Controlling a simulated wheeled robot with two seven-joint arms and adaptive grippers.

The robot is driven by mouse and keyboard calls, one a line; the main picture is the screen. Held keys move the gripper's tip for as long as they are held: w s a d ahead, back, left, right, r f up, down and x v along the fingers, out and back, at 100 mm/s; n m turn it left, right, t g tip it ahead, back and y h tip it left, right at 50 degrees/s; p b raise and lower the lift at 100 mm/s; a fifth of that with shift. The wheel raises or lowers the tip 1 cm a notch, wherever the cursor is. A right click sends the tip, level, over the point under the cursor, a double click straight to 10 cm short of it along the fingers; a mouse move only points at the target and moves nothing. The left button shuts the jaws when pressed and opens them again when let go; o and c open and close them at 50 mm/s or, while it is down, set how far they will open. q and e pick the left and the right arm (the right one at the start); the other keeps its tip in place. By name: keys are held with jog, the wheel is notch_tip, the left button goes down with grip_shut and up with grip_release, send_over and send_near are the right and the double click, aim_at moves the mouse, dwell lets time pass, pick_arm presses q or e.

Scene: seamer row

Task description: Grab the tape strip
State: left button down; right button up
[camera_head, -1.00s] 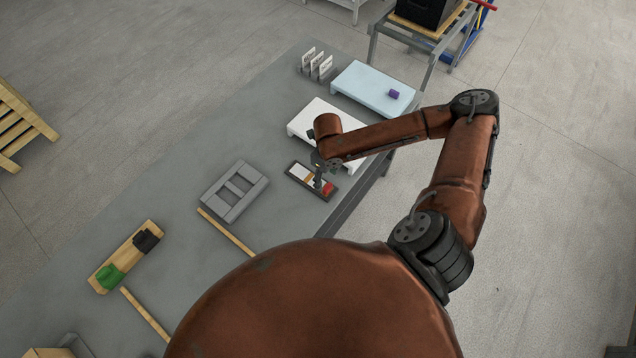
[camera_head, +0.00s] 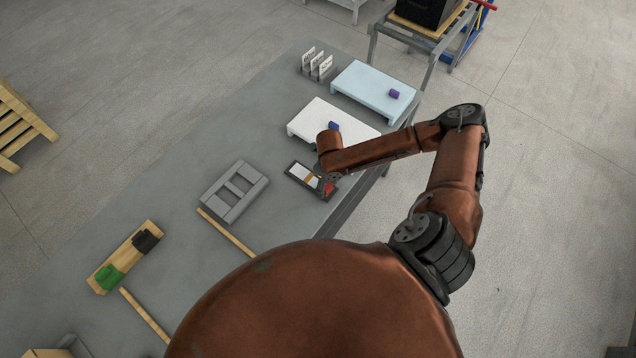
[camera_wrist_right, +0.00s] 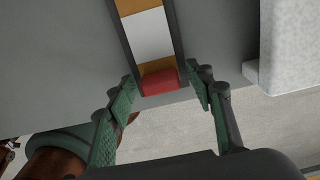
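A dark shallow tray (camera_head: 294,171) near the table's right edge holds a strip banded in white, orange and red (camera_head: 308,177), which looks like the tape strip. In the right wrist view the strip (camera_wrist_right: 148,36) runs down between dark rails and ends in a raised red piece (camera_wrist_right: 160,83). My right gripper (camera_head: 326,184) is over the tray's red end and partly hides it. In the wrist view my right gripper (camera_wrist_right: 163,84) is open, with one green-padded finger on each side of the red end. Contact cannot be told. My left gripper is not in view.
A white platform (camera_head: 310,124) with a blue piece (camera_head: 334,126) stands behind the tray. A pale blue platform (camera_head: 362,86) with a purple piece (camera_head: 394,94) is farther back. A grey slotted block (camera_head: 234,192) is left of the tray. The table edge is close by.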

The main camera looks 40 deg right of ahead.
jog(key=c, duration=0.8)
jog(key=shift+r, duration=0.1)
